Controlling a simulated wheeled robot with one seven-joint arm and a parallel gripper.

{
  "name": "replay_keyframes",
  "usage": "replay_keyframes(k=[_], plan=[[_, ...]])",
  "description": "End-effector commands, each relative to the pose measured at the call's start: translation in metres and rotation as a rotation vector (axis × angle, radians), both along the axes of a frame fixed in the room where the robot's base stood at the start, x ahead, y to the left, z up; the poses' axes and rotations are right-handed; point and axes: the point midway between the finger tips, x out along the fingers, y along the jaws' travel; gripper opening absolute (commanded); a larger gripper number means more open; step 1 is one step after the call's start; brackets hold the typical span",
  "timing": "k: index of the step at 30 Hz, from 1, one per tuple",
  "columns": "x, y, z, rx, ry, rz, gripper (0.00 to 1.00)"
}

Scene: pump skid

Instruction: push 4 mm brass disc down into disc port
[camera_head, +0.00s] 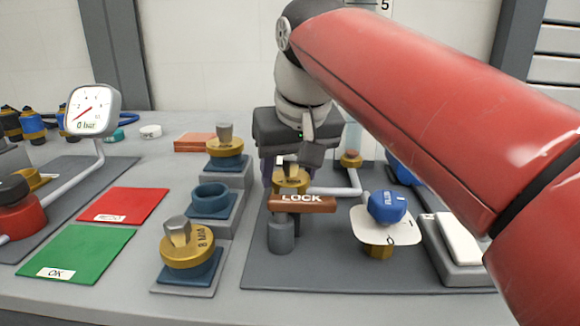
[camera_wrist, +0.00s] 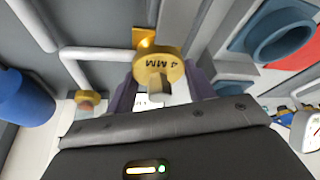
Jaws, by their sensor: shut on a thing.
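The 4 mm brass disc (camera_head: 291,181) is a round gold disc with a pale upright grip, in the middle of the head view just behind the LOCK lever. In the wrist view its "4 MM" marking shows on the disc (camera_wrist: 162,67). My gripper (camera_head: 287,164) comes down from above and is shut on the disc's grip. Its purple fingers stand either side of the grip in the wrist view (camera_wrist: 158,88). The disc port is hidden under or behind the disc and the lever. I cannot tell how deep the disc sits.
The brown LOCK lever (camera_head: 302,203) on a grey post stands close in front. A blue-knobbed valve (camera_head: 387,207) with a white tag is to the right. The 8 MM disc (camera_head: 187,252), an empty blue holder (camera_head: 211,203) and another brass disc (camera_head: 225,150) are left. The gauge (camera_head: 92,110) reads 0 bar.

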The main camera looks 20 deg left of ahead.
Motion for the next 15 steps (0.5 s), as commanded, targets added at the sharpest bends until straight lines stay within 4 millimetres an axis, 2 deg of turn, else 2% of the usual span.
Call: replay_keyframes(k=[3,4,9,15], plan=[[0.0001,0.0001,0.0003,0.000,0.000,0.000,0.26],[0.0001,0.0001,0.0003,0.000,0.000,0.000,0.55],[0.0002,0.0001,0.0003,0.000,0.000,0.000,0.77],[0.0001,0.0002,0.0003,0.000,0.000,0.000,0.79]])
